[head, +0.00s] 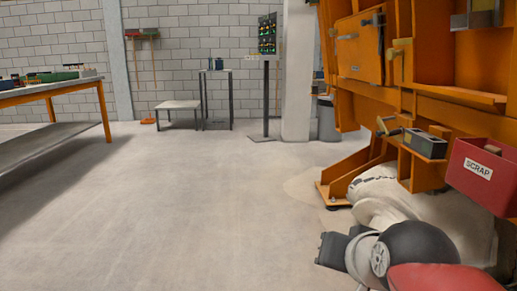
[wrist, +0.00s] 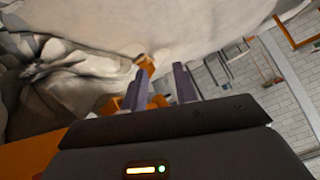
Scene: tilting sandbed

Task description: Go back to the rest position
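My gripper (wrist: 160,70) shows in the wrist view with its two grey fingers apart and nothing held between them. An orange frame part shows beyond and between the fingers. In the head view my arm is folded low at the bottom right, in front of the orange machine (head: 350,172). A dark end part of my arm sticks out to the left there, but its fingers cannot be made out.
Pale sacks (wrist: 70,75) lie close by on the wrist view's left. A red scrap bin (head: 482,175) and a small grey box (head: 424,143) are mounted on the orange machine. A workbench (head: 50,92) stands at left. The concrete floor (head: 190,200) between is clear.

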